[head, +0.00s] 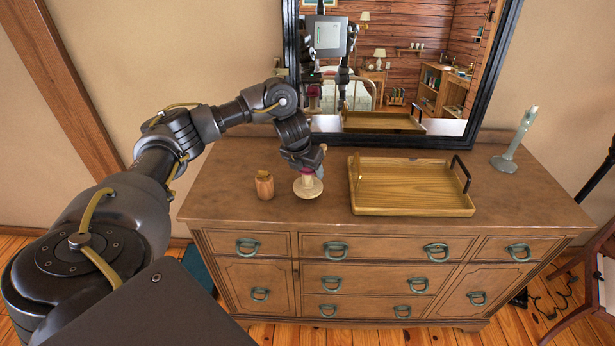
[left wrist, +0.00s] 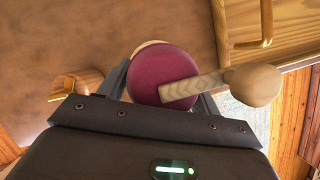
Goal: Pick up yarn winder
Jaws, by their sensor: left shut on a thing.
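The yarn winder (head: 307,186) stands on the dresser top, with a pale round base and a dark red upper part. In the left wrist view the yarn winder (left wrist: 165,75) shows a dark red round top and a wooden crank arm ending in a pale knob. My left gripper (head: 307,168) comes down from above and is shut on the yarn winder, one finger on each side of the red part. Whether the base touches the dresser is hard to tell. My right gripper is not in view.
A pale candlestick-like object (head: 512,150) stands at the right. A large black-framed mirror (head: 483,82) leans behind.

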